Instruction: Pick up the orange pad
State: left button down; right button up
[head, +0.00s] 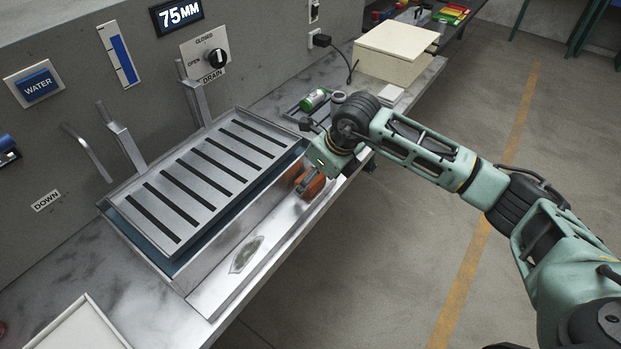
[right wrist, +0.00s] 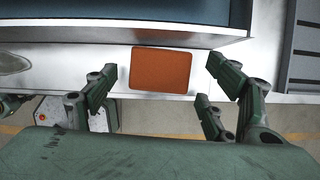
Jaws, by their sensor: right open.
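The orange pad (right wrist: 160,70) is a flat rectangle on the metal ledge along the front of the sink tank. In the right wrist view it lies between and beyond the fingers of my right gripper (right wrist: 158,92), which is open and empty. In the head view the pad (head: 313,185) shows partly, with the right gripper (head: 308,180) over it and hiding some of it. I cannot tell any contact between fingers and pad. My left gripper is in neither view.
A slotted metal grate (head: 205,180) covers the tank to the left. A wet oval patch or clear piece (head: 246,254) lies on the ledge. A green-and-white can (head: 314,100) and a cream box (head: 395,52) stand farther back. A white tray (head: 75,330) is at lower left.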

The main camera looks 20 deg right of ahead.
jog(key=shift+f, duration=0.1)
jog(key=shift+c, duration=0.4)
jog(key=c, duration=1.1)
jog(key=shift+r+b, duration=0.3)
jog(key=shift+r, duration=0.3)
notch_tip(320, 180, up, 2)
jog(key=shift+w+r+b, duration=0.1)
jog(key=shift+r+b, duration=0.15)
jog(key=shift+b, duration=0.25)
jog(key=shift+s+d+r+b, duration=0.5)
jog(key=shift+d+r, duration=0.75)
jog(key=shift+d, duration=0.65)
jog(key=shift+s+d+r+b, duration=0.55)
jog(key=shift+d+r, duration=0.65)
jog(key=shift+d, duration=0.65)
jog(key=shift+s+d+r+b, duration=0.5)
jog(key=shift+d+r, duration=0.75)
jog(key=shift+d, duration=0.65)
